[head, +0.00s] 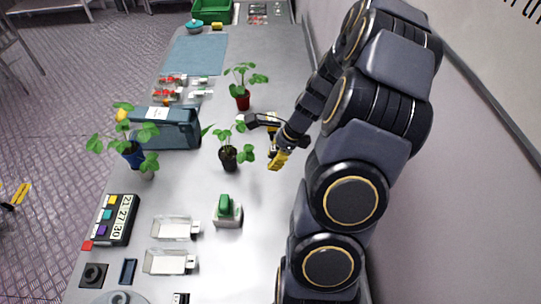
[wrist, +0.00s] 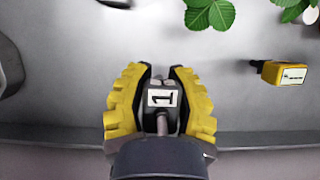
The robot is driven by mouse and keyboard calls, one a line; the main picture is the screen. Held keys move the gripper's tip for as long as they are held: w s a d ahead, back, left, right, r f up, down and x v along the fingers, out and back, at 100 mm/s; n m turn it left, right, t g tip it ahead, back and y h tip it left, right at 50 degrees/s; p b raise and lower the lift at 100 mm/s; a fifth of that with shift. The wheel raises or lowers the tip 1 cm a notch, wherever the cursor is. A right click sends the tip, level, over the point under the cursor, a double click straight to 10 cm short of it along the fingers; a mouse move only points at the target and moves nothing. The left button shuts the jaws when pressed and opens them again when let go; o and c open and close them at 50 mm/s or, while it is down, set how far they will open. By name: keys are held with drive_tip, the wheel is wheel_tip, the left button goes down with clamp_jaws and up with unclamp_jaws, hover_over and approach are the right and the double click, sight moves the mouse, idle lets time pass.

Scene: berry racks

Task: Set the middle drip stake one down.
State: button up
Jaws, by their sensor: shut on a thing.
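My gripper (wrist: 161,82) has its yellow fingers closed on a small grey drip stake (wrist: 162,98) whose white label reads 1, turned sideways. In the head view my gripper (head: 278,160) is over the right side of the bench, right of the plant in the dark pot (head: 228,160). I cannot make out the held stake there. The wrist view shows bench surface beyond the fingers; the stake's lower end is hidden, so I cannot tell whether it touches anything. A yellow tag-like piece (wrist: 284,73) with a dark stem lies to the right in the wrist view.
A plant in a red pot (head: 243,101) stands farther back, and one in a blue pot (head: 134,158) at left beside a blue-grey case (head: 181,132). A scale-like block (head: 227,218) and clear trays (head: 174,228) stand nearer. The wall is close on the right.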

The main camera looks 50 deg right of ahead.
drive_tip(key=w+d+f, duration=0.3)
drive_tip(key=w+d, duration=0.1)
drive_tip(key=w, duration=0.1)
drive_tip(key=shift+w+d, duration=0.15)
drive_tip(key=shift+d, duration=0.1)
drive_tip(key=w+d+f, duration=0.2)
drive_tip(key=f, duration=0.1)
drive_tip(key=w+d+f, duration=0.1)
drive_tip(key=f, duration=0.1)
drive_tip(key=shift+w+f, duration=0.2)
drive_tip(key=shift+f, duration=0.05)
drive_tip(key=shift+w+f, duration=0.1)
drive_tip(key=shift+f, duration=1.65)
drive_tip(key=shift+f, duration=0.15)
drive_tip(key=o, duration=0.8)
drive_tip(key=shift+o, duration=0.2)
